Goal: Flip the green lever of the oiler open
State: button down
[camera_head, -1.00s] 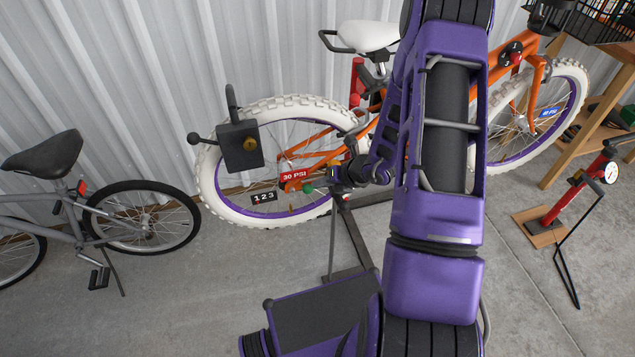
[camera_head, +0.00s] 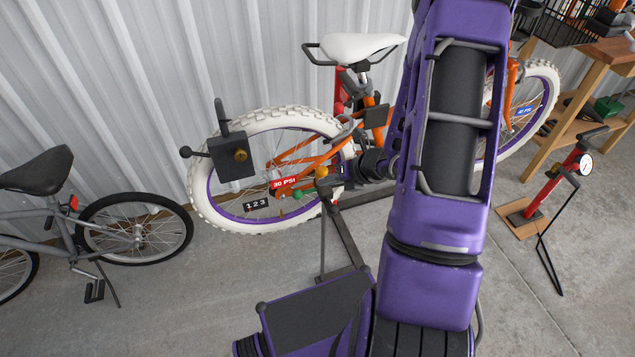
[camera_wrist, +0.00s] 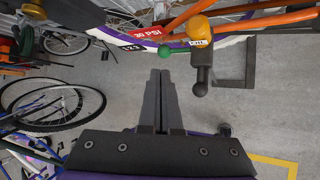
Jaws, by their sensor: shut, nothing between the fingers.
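The oiler has an amber top (camera_wrist: 199,28) with a small label and a dark rounded part (camera_wrist: 203,72) below, at the upper right of the wrist view. Its green lever (camera_wrist: 174,50) sticks out to the left and ends in a green ball. In the head view the amber top (camera_head: 321,172) and the green ball (camera_head: 299,194) show small in front of the bike's rear wheel. My gripper (camera_wrist: 160,72) is shut and empty, its tips just below the lever in the wrist view. I see no contact; the depth gap is unclear. In the head view my arm mostly hides the gripper.
An orange bike (camera_head: 287,158) with white tyres stands on a dark stand (camera_head: 345,240) by the wall. A grey bike (camera_head: 90,225) stands left, a red pump (camera_head: 548,190) right.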

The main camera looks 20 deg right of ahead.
jog(key=shift+a+v, duration=0.15)
jog(key=shift+v, duration=0.75)
jog(key=shift+a+v, duration=0.15)
jog(key=shift+v, duration=0.7)
jog(key=shift+r, duration=0.15)
